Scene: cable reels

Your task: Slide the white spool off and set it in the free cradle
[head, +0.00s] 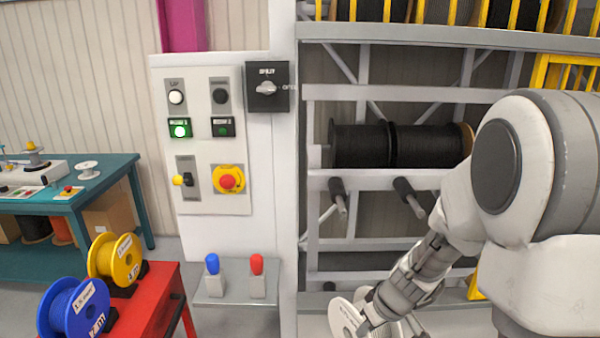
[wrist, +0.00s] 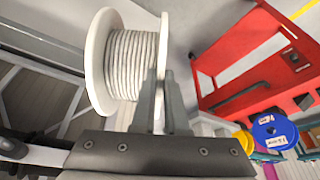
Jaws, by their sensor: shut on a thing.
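The white spool (head: 345,318) is at the bottom edge of the head view, partly cut off and partly behind my gripper (head: 372,318). In the wrist view the white spool (wrist: 130,60), wound with pale cable, fills the upper middle. My gripper (wrist: 160,75) is shut on one of its flanges. The spool is clear of the rack pegs seen in the head view. A yellow spool (head: 118,258) and a blue spool (head: 75,308) sit on the red cart (head: 160,295). A dark piece (wrist: 304,102) shows on the red cart in the wrist view; I cannot tell if it is the free cradle.
Two bare rack pegs (head: 340,200) (head: 412,197) stick out below a black cable reel (head: 360,145). A small shelf (head: 235,290) with blue and red handles stands between cart and rack. A control panel (head: 205,140) is above it. A teal bench (head: 100,185) stands left.

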